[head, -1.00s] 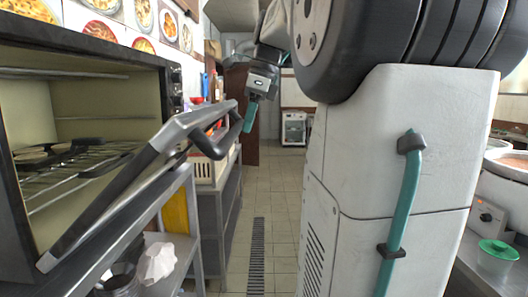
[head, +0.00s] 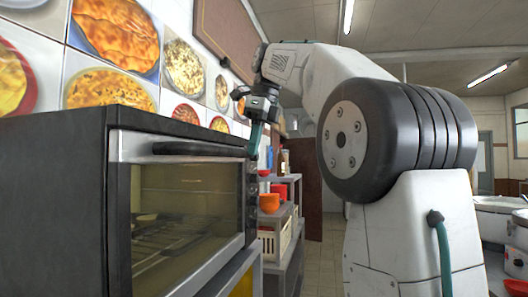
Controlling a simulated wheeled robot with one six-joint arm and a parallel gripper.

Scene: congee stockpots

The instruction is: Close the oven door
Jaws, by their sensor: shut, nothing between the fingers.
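The black oven (head: 60,200) stands at the left in the head view. Its oven door (head: 185,196) is upright across the front, with a silver frame and a glass window; I cannot tell whether a small gap is left at its top edge. A dark bar handle (head: 195,148) runs along the top of the door. My gripper (head: 254,140) has teal fingers, shut with nothing between them. It points down at the far right end of the handle, touching it or very close.
A metal shelf (head: 285,225) with an orange bowl (head: 269,203) and a cream basket (head: 270,243) stands beyond the oven. A tiled aisle runs behind it. Large pots (head: 495,215) stand at the right. Food pictures cover the left wall.

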